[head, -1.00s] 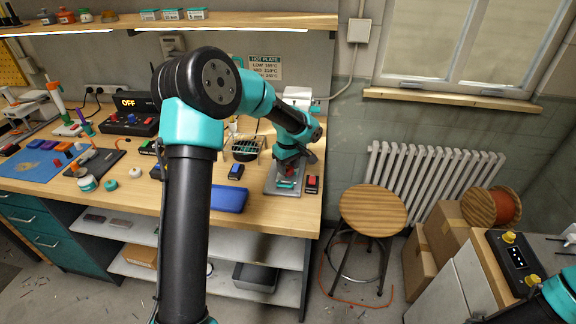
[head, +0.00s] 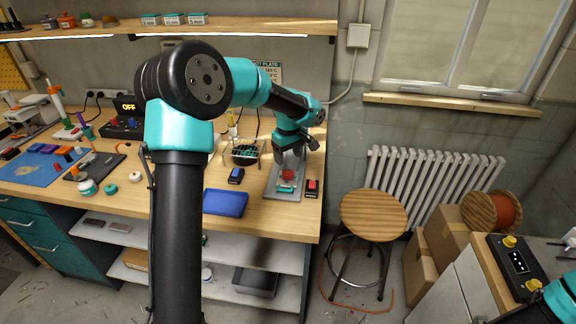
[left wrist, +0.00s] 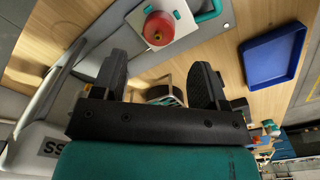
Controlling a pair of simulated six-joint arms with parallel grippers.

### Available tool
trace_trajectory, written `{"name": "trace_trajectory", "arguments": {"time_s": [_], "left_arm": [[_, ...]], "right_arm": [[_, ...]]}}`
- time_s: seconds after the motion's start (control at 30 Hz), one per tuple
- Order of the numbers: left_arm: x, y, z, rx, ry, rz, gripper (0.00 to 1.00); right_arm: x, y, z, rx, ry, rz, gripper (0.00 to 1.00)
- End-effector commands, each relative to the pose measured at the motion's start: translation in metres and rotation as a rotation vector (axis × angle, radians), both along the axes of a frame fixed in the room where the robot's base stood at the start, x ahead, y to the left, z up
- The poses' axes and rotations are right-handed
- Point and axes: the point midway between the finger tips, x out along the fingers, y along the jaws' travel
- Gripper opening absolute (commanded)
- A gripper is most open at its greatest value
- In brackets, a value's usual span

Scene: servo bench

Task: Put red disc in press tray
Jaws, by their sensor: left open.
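The red disc (head: 288,174) rests on the pale tray of the press, just behind the tray's teal handle (head: 285,188). In the left wrist view the red disc (left wrist: 158,28) lies flat on the whitish press tray (left wrist: 184,18), beside the teal handle at the upper right. My left gripper (head: 293,152) is above the disc, apart from it. In the left wrist view its fingers (left wrist: 158,78) are spread wide with nothing between them. My right gripper is out of view; only part of my right arm shows at the lower right.
A red-button box (head: 312,187) stands right of the press, near the bench's right edge. A blue-button box (head: 236,174) and a blue tray (head: 226,203) are to the left. A wire basket (head: 245,152) is behind them. A stool (head: 373,214) stands off the bench.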

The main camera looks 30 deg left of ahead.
Motion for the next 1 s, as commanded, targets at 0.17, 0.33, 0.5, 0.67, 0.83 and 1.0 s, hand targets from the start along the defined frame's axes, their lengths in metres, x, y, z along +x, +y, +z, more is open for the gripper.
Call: {"name": "trace_trajectory", "arguments": {"time_s": [0.17, 0.33, 0.5, 0.67, 0.83, 1.0], "left_arm": [[0.000, -0.001, 0.034, 0.000, -0.003, 0.000, 0.67], [0.000, -0.001, 0.052, 0.000, 0.000, 0.000, 0.67], [-0.001, -0.001, 0.057, 0.000, 0.001, -0.001, 0.67], [-0.001, -0.001, 0.057, 0.000, 0.001, 0.000, 0.67], [-0.001, -0.001, 0.057, 0.000, 0.001, 0.000, 0.67], [0.001, -0.005, 0.055, 0.002, -0.004, -0.015, 0.67]], "right_arm": [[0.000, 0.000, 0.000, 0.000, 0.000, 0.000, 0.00], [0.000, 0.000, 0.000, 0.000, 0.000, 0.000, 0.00], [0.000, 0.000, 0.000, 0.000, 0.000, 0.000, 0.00], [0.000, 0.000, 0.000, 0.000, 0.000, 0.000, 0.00], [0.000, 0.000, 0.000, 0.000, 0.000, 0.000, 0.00], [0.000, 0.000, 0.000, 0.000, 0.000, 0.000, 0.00]]}}
